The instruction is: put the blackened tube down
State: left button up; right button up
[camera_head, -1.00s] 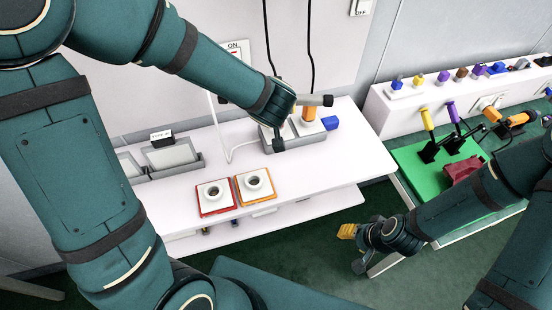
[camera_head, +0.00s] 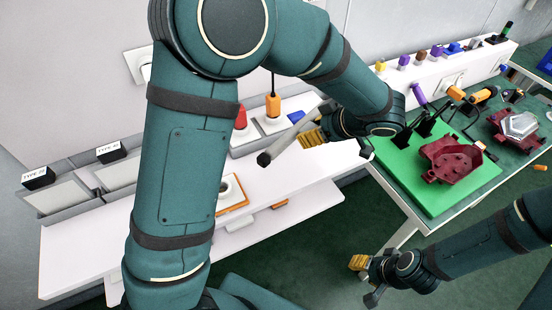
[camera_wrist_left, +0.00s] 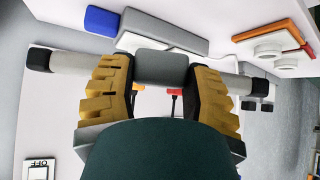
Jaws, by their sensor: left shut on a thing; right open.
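My left gripper (camera_head: 312,137) has yellow fingers and is shut on the blackened tube (camera_head: 283,144), a grey tube with a dark end. It holds the tube tilted in the air, in front of the white table in the head view. In the left wrist view the tube (camera_wrist_left: 70,63) runs crosswise between the fingers, with dark ends sticking out on both sides. My right gripper (camera_head: 357,263) is open and empty, low over the dark green floor to the right of the white table.
The white table (camera_head: 80,245) carries an orange-based round holder (camera_head: 232,208), partly behind my left arm, and grey trays (camera_head: 60,200). A red-topped item (camera_head: 240,118) and an orange-topped one (camera_head: 272,104) stand behind. A green mat (camera_head: 400,180) with a maroon part (camera_head: 450,160) lies right.

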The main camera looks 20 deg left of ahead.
aim_at(300, 160)
pick_arm(q)
notch_tip(300, 160, down, 10)
jog(key=shift+b, duration=0.75)
jog(key=shift+r, duration=0.1)
jog(key=shift+f, duration=0.2)
jog(key=o, duration=1.3)
jog(key=shift+c, duration=0.2)
jog(key=shift+r, duration=0.1)
